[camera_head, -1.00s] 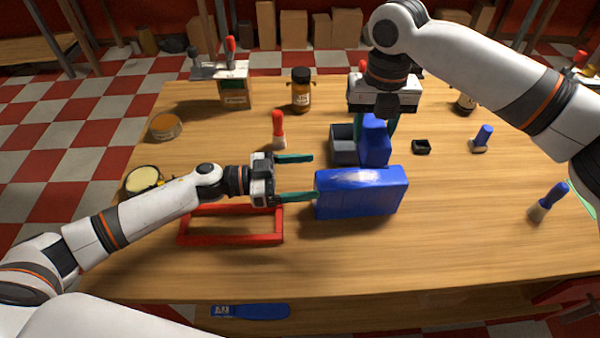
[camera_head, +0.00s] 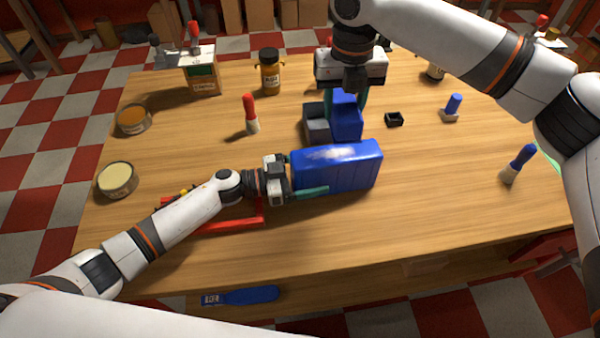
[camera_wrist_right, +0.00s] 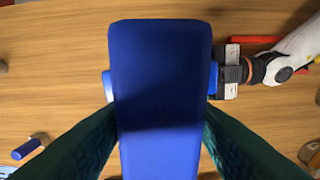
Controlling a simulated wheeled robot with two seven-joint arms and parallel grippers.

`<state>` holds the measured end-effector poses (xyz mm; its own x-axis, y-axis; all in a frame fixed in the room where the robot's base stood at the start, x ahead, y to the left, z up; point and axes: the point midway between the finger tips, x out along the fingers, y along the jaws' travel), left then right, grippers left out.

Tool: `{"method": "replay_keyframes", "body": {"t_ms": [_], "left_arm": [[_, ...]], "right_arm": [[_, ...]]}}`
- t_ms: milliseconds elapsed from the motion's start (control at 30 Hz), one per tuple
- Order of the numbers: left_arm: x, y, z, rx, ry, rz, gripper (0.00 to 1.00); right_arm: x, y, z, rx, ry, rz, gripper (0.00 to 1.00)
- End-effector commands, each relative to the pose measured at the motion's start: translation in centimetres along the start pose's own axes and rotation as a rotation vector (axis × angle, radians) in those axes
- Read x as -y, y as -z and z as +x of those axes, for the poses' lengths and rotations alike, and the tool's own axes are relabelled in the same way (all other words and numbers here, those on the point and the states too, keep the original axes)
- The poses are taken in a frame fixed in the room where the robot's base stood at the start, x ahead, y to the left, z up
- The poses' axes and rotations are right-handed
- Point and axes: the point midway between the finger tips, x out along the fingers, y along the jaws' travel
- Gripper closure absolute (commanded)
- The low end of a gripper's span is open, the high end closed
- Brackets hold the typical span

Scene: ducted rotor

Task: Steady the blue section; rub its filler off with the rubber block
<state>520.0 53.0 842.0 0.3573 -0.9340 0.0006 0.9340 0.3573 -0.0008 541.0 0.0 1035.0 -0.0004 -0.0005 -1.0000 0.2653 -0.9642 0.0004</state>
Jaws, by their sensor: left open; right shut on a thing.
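The blue section (camera_head: 340,172) is a long blue block lying on the wooden table, with a pale filler smear (camera_head: 330,153) on its top. My left gripper (camera_head: 308,180) is at its left end, jaws open. One green finger lies along the near face; the other is hidden behind the section. My right gripper (camera_head: 346,98) is shut on the blue rubber block (camera_head: 346,120), behind the section. In the right wrist view the rubber block (camera_wrist_right: 160,85) fills the middle and hides most of the section (camera_wrist_right: 108,86). My left gripper (camera_wrist_right: 232,75) also shows there.
A grey tray (camera_head: 316,124) stands beside the rubber block. A red frame (camera_head: 235,224) lies under my left arm. A red-handled brush (camera_head: 250,115), brown jar (camera_head: 269,72), small black tray (camera_head: 394,119) and blue-handled brush (camera_head: 519,165) stand around. The table's front right is clear.

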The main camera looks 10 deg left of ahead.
Motion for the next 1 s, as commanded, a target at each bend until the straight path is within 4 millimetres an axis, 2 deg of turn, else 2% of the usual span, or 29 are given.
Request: {"method": "replay_keyframes", "body": {"t_ms": [267, 567, 1000], "left_arm": [[-0.01, -0.01, 0.09, -0.001, 0.0, 0.0, 0.21], [-0.02, -0.02, 0.06, -0.001, 0.0, 0.001, 0.7], [-0.03, -0.03, 0.05, -0.001, -0.001, 0.001, 0.72]], "right_arm": [[0.02, 0.0, -0.03, -0.001, 0.0, 0.0, 0.73], [0.02, 0.0, -0.04, -0.001, 0.0, 0.0, 0.73], [0.02, 0.0, -0.04, -0.001, 0.0, 0.0, 0.73]]}}
